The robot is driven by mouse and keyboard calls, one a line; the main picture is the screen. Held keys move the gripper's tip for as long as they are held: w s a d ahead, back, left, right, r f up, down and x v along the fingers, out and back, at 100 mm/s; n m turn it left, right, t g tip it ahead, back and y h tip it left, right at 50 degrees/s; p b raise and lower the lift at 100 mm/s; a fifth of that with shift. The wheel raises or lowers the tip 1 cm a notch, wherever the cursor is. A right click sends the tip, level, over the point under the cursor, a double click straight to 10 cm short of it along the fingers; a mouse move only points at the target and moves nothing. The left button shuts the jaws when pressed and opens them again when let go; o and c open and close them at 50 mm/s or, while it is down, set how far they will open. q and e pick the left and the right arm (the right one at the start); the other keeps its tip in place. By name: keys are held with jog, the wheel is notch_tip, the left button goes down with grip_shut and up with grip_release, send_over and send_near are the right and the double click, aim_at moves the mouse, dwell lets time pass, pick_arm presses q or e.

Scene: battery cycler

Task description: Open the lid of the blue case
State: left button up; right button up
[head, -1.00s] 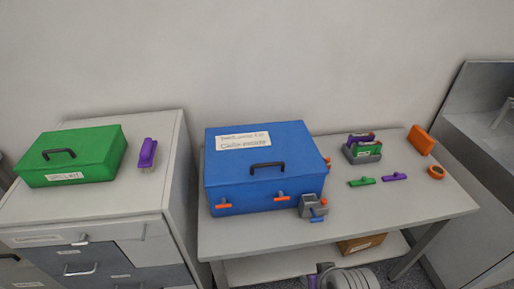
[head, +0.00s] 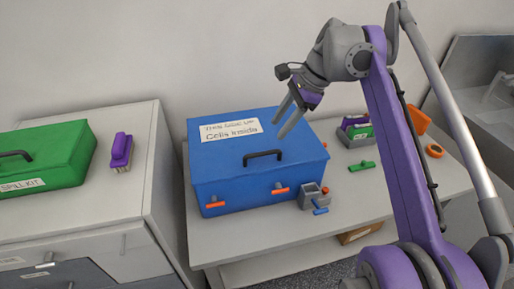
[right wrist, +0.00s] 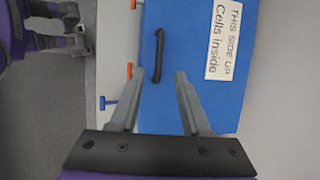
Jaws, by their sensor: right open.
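The blue case (head: 225,180) stands shut on the grey table, with a black handle (head: 263,154) and a white label (head: 231,130) on its lid. Two orange latches (head: 279,190) show on its front face. My right gripper (head: 282,120) is open and empty above the right part of the lid. In the right wrist view its open fingers (right wrist: 158,78) point over the lid, with the black handle (right wrist: 158,55) beyond the fingertips. They look apart from the case. My left gripper is not in the head view.
A small grey holder (head: 312,197) with a blue-handled part stands by the case's front right corner. A green case (head: 45,150) and a purple object (head: 121,150) sit on the left cabinet.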

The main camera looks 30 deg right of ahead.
aim_at(261, 153)
jog(key=b+x, duration=0.1)
jog(key=x, duration=0.8)
jog(key=shift+a+f, duration=0.15)
jog(key=shift+f, duration=0.1)
grip_shut()
dwell(1.0)
